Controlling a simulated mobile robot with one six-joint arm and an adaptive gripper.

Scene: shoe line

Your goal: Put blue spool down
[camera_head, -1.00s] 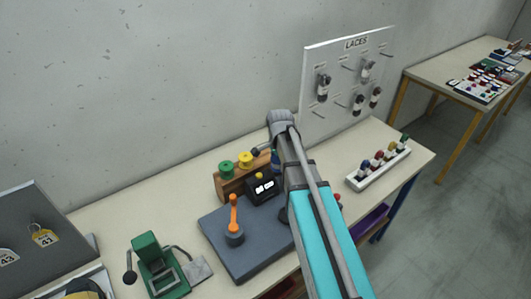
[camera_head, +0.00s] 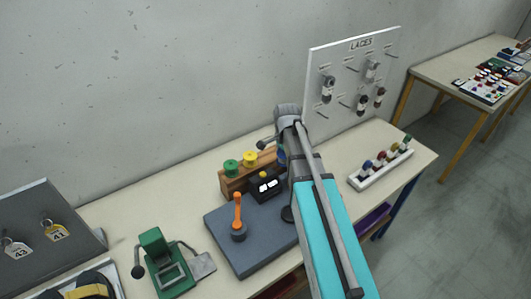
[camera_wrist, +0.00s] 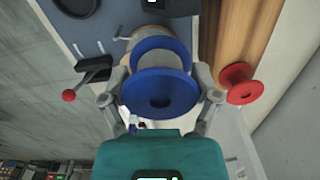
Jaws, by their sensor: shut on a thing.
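The blue spool (camera_wrist: 160,92) has wide flanges and a paler core, and sits between the two fingers of my gripper (camera_wrist: 160,84) in the wrist view. My gripper is shut on it. In the head view, only a sliver of the blue spool (camera_head: 281,156) shows beside my arm, which hides the gripper's fingers. A wooden spool rack (camera_head: 234,184) stands on the table there, bearing a green spool (camera_head: 231,166) and a yellow spool (camera_head: 250,158). In the wrist view, the wooden rack (camera_wrist: 250,30) runs along the right, with a red spool (camera_wrist: 240,84) near the right finger.
A grey base plate (camera_head: 250,250) bears an orange-handled lever (camera_head: 238,215) and a black box (camera_head: 265,187). A green press (camera_head: 158,262) stands at left. A white tray (camera_head: 382,168) of small coloured pieces lies at right, before the LACES board (camera_head: 345,75).

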